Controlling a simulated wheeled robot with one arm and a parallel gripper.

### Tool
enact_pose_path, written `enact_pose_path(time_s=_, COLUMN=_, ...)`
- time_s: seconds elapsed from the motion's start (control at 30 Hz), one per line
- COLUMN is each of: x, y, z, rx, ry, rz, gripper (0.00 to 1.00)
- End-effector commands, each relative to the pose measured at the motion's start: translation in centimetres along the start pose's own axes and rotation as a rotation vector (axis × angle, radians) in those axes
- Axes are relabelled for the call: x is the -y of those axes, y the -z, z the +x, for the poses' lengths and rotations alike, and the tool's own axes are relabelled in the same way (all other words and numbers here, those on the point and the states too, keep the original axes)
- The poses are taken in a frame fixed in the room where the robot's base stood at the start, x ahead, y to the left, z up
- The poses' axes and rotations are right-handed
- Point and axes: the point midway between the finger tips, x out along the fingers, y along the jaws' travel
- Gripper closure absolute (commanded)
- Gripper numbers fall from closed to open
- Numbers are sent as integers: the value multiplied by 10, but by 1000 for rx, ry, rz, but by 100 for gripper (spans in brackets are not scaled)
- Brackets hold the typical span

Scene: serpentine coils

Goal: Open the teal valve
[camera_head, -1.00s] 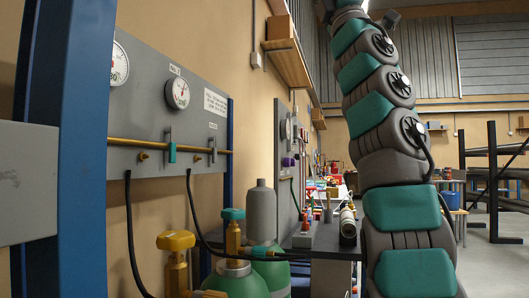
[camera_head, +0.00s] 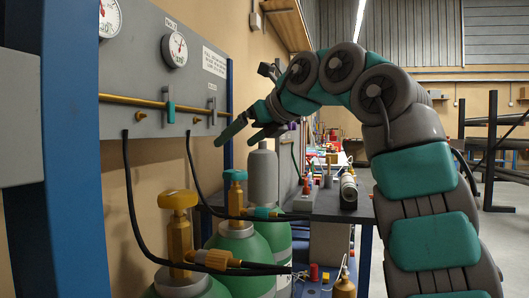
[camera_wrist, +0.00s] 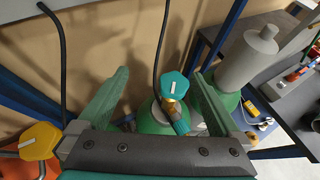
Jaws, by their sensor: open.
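The teal valve (camera_head: 235,175) is a knob on a brass stem, on top of a green cylinder (camera_head: 238,244). In the wrist view the teal valve (camera_wrist: 173,86) shows its top face, with a white mark, between and beyond my two teal fingers. My gripper (camera_head: 234,142) is open and empty, above the valve in the head view and apart from it. The wrist view also shows my gripper (camera_wrist: 160,76) with its fingers spread wide on either side of the valve.
A yellow valve (camera_head: 178,200) tops the nearer cylinder on the left. A grey-topped cylinder (camera_head: 262,175) stands just behind the teal one. Black hoses (camera_head: 190,165) hang from the gauge panel (camera_head: 140,70). A dark bench (camera_head: 325,206) is to the right.

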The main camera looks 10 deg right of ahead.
Motion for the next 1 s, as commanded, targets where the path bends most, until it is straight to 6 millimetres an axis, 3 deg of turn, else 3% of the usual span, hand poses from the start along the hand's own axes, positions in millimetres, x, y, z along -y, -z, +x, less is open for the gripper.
enact_pose_path(time_s=0.1, x=12, y=26, z=6, rx=-97, ry=46, rz=11, gripper=0)
enact_pose_path(time_s=0.2, x=17, y=38, z=8, rx=-138, ry=64, rz=18, gripper=0)
enact_pose_path(time_s=0.43, x=20, y=43, z=22, rx=-147, ry=67, rz=22, gripper=0)
enact_pose_path(time_s=0.8, x=24, y=50, z=81, rx=-147, ry=69, rz=21, gripper=0)
enact_pose_path(time_s=1.0, x=25, y=52, z=95, rx=-144, ry=67, rz=22, gripper=0)
